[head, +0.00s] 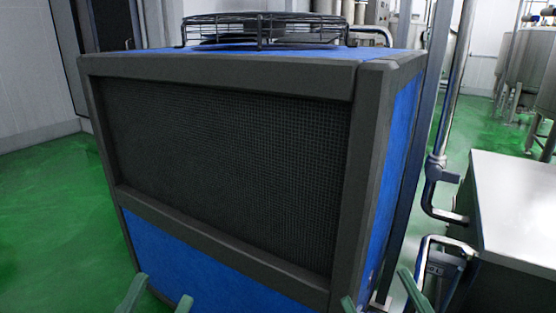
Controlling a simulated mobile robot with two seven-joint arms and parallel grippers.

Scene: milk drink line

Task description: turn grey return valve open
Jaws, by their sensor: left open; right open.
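I cannot make out a grey return valve in the head view. A dark grey pipe fitting (446,264) shows at the lower right, beside the steel cabinet; I cannot tell whether it carries a valve handle. My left gripper (158,299) is at the bottom edge, in front of the blue chiller unit's lower panel. Its two green fingertips are apart with nothing between them. My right gripper (382,298) is at the bottom edge near the unit's right front corner, left of the fitting. Its fingertips are apart and I see nothing held.
A large blue unit with a black mesh front (230,165) fills the middle and has a fan guard (262,30) on top. A vertical steel pipe (455,85) and a steel cabinet (518,205) stand at right. Green floor (50,220) is clear at left.

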